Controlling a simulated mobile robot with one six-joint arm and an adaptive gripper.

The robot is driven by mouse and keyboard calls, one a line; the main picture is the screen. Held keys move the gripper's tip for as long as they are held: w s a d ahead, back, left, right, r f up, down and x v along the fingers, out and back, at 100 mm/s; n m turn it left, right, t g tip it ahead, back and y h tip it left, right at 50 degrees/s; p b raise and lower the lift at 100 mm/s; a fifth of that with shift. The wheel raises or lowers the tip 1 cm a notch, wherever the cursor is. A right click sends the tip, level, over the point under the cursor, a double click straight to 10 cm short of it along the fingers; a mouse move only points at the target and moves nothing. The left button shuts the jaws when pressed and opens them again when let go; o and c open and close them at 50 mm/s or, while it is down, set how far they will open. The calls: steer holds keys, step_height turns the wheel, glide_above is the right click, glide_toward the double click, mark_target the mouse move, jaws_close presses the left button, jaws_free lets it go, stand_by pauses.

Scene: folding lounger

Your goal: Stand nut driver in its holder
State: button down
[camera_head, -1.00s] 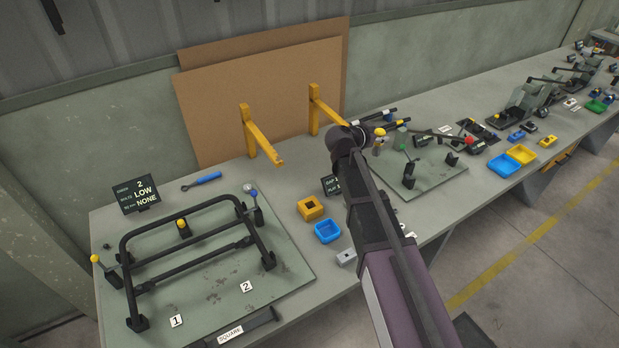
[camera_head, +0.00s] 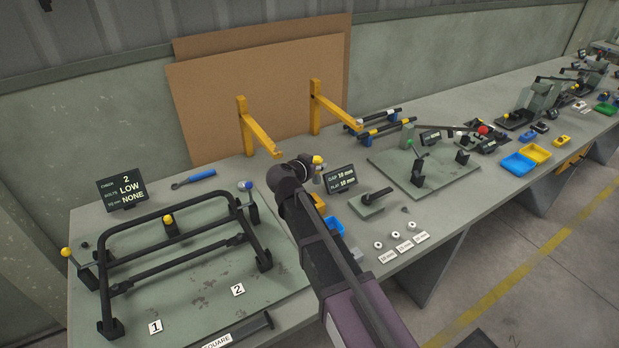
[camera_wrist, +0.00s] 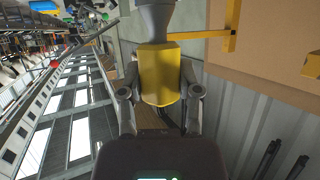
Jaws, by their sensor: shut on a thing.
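The nut driver shows in the wrist view as a yellow handle (camera_wrist: 160,75) with a grey part beyond it. My gripper (camera_wrist: 159,88) has a finger on each side of the yellow handle and is shut on it. In the head view the yellow end of the driver (camera_head: 318,160) shows just past my wrist, above the bench; most of the gripper is hidden behind my arm. A yellow block (camera_head: 318,199), which looks like the holder, is mostly covered by my arm. I cannot see its opening now.
A blue tray (camera_head: 334,226) sits close beside my arm. The "GAP 10 mm" sign (camera_head: 341,180) stands right of the wrist. Yellow brackets (camera_head: 327,105) jut from the brown board behind. The black frame (camera_head: 180,250) fills the left bench. A blue-handled wrench (camera_head: 194,179) lies behind it.

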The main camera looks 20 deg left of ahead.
steer(key=shift+s+a+f+b, duration=0.3)
steer(key=shift+s+a+f, duration=0.2)
steer(key=shift+a, duration=0.2)
steer(key=shift+f, duration=0.15)
steer(key=shift+f+b, duration=2.8)
steer(key=shift+b, duration=0.05)
steer(key=shift+f+b, duration=2.8)
steer(key=shift+b, duration=0.05)
stand_by(1.5)
